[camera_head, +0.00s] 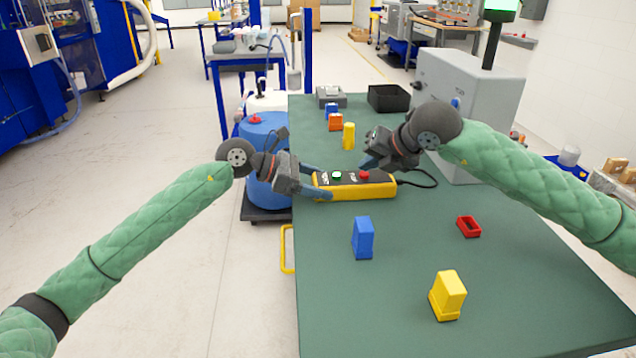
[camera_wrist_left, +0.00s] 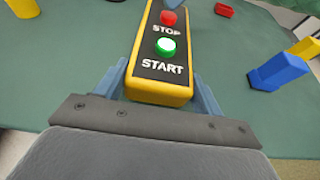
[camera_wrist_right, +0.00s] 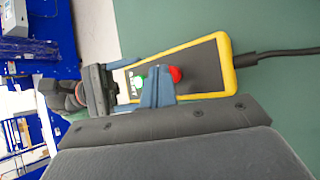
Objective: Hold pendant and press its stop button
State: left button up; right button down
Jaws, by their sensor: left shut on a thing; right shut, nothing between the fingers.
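The yellow and black pendant (camera_head: 378,190) lies on the green table in the head view, with a cable at its right end. Its green START button (camera_wrist_left: 166,47) and red STOP button (camera_wrist_left: 168,17) show in the left wrist view. My left gripper (camera_head: 323,186) is shut on the pendant's left end, one finger on each side. My right gripper (camera_head: 368,164) is shut and empty. In the right wrist view its closed fingertips (camera_wrist_right: 157,75) are just beside the red STOP button (camera_wrist_right: 175,74); I cannot tell whether they touch it.
A blue block (camera_head: 362,238), a yellow block (camera_head: 447,295) and a red open box (camera_head: 468,227) stand on the front of the table (camera_head: 400,270). A yellow block (camera_head: 348,136) and a black bin (camera_head: 388,98) are behind the pendant. A grey cabinet (camera_head: 470,100) stands at the right.

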aim_at(368, 179)
jog(key=shift+f, duration=0.15)
dwell(0.5)
jog(key=shift+f, duration=0.3)
jog(key=shift+r, duration=0.55)
dwell(0.3)
jog(key=shift+r, duration=2.9)
pick_arm(q)
jog(key=o, duration=1.5)
jog(key=shift+c, duration=0.2)
